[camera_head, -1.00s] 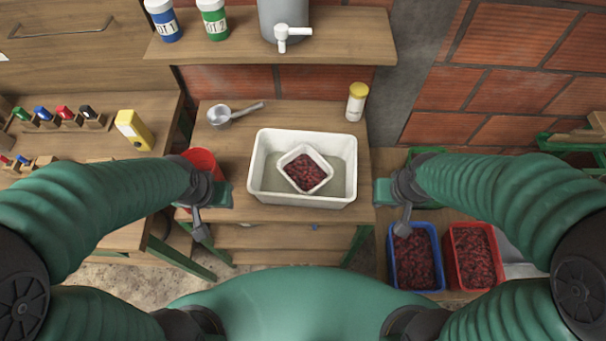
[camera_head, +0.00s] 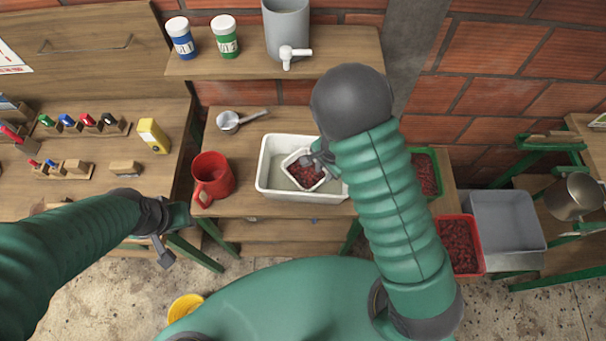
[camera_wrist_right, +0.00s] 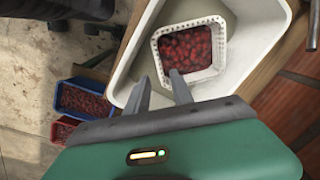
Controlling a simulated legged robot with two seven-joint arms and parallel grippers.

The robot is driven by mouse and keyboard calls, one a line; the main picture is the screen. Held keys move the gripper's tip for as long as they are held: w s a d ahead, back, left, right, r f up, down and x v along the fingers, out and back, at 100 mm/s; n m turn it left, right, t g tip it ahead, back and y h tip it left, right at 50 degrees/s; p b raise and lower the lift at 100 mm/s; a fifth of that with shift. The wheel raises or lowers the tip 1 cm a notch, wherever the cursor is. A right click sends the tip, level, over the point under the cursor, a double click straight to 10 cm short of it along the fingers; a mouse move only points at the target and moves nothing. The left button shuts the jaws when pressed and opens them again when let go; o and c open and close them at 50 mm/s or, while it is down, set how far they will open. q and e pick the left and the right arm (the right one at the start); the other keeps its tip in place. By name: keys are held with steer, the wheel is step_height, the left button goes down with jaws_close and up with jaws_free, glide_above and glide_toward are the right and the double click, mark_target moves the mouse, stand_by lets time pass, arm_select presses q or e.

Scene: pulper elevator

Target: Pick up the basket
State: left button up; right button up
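The basket (camera_head: 291,159) is a small white square container of dark red fruit (camera_head: 306,176) inside a larger white tub (camera_head: 270,185) on the wooden table. In the right wrist view, the basket (camera_wrist_right: 157,56) sits in the tub with its near rim close to the fingers. My right gripper (camera_head: 318,160) reaches down to the basket's right side; the wrist view shows its fingers (camera_wrist_right: 160,76) apart, one over the near edge of the basket and one outside it. Contact is unclear. My left gripper (camera_head: 163,255) hangs away from the table at left; its opening is unclear.
A red mug (camera_head: 212,177) stands left of the tub, and a metal scoop (camera_head: 229,122) lies behind it. A shelf (camera_head: 345,55) with a grey dispenser (camera_head: 288,28) is above. A red crate (camera_head: 460,245) of fruit and a grey bin (camera_head: 507,225) stand at right.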

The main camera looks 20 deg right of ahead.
mark_target(320, 182)
steer(key=f, duration=0.2)
steer(key=a+f, duration=0.1)
steer(key=f, duration=0.5)
steer(key=shift+w+a, duration=0.15)
steer(key=shift+w, duration=0.15)
steer(key=shift+w+a+f, duration=0.15)
steer(key=shift+w+f, duration=0.05)
steer(key=shift+f, duration=0.35)
steer(key=shift+d, duration=0.25)
steer(key=c, duration=0.4)
steer(key=shift+s, duration=0.1)
jaws_close()
